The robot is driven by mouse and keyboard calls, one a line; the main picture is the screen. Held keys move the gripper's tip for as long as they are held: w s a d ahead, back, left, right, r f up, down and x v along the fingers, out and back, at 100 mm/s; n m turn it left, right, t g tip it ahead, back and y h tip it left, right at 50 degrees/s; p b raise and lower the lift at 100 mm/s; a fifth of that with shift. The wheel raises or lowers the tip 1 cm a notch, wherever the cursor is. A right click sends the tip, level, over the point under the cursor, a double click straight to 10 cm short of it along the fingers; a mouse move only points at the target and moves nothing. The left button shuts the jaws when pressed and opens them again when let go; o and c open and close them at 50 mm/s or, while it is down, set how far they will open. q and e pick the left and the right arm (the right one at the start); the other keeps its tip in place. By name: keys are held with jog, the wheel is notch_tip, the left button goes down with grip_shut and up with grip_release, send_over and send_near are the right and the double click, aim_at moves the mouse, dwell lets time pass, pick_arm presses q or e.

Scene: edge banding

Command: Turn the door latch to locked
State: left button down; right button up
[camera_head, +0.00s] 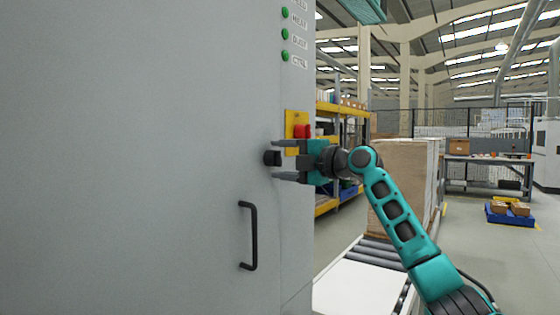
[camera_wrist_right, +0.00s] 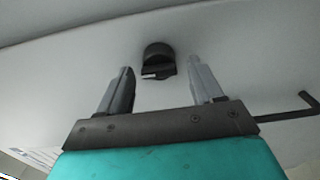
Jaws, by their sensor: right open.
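The door latch (camera_head: 272,158) is a small black knob on the grey cabinet door (camera_head: 140,150), near its right edge. In the right wrist view the latch (camera_wrist_right: 158,58) is a round black base with a flat grip and a small white mark. My right gripper (camera_head: 278,160) is open, with its fingers pointing at the door. In the wrist view its fingertips (camera_wrist_right: 160,72) stand to either side of the latch, apart from it. I cannot tell how close the tips are to the door surface. My left gripper is not in view.
A black door handle (camera_head: 250,236) sticks out below the latch; it also shows in the wrist view (camera_wrist_right: 292,112). A red switch on a yellow plate (camera_head: 298,122) sits just above the gripper. A roller conveyor (camera_head: 375,255) and a large box stack (camera_head: 400,180) stand to the right.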

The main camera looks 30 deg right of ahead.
pick_arm(q)
jog(key=b, duration=0.1)
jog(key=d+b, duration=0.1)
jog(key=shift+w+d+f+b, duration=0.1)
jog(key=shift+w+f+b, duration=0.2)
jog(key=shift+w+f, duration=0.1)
pick_arm(e)
jog(key=v, duration=1.2)
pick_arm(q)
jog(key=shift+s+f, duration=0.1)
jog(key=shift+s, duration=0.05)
